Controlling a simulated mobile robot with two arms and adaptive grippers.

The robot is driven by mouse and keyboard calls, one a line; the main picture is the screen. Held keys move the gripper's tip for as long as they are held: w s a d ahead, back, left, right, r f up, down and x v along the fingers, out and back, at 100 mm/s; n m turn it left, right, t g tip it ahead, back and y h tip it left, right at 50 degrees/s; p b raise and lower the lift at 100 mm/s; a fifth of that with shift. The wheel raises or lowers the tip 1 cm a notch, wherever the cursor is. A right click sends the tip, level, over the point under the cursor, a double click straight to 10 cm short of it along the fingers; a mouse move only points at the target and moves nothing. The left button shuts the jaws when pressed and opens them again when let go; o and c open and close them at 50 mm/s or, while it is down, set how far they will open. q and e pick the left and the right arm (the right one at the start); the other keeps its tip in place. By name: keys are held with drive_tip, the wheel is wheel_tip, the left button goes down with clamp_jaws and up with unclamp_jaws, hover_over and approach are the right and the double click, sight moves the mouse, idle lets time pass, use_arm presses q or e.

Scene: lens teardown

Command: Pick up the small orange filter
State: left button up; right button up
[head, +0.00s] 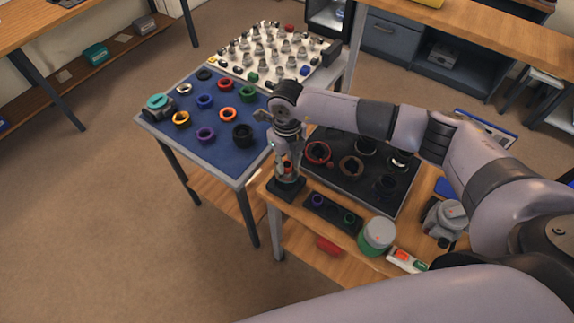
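A small orange-red piece (287,166) shows at the lower end of my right gripper (287,170), just above a black block (287,189) at the corner of the wooden table. The gripper points down, and its fingers partly hide the piece. I cannot tell whether they are closed on it or only around it. A larger orange ring (227,115) lies on the blue mat (215,153), well left of the gripper. My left gripper is not in view.
A dark narrow tray (333,212) holds a small purple ring (318,201) and a small green ring (349,218). A green-and-white jar (377,236) stands beside it. A black mat (335,178) with larger rings lies behind. A white board (268,68) holds several grey parts.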

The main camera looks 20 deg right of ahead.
drive_tip(key=c, duration=0.3)
drive_tip(key=shift+r, duration=0.15)
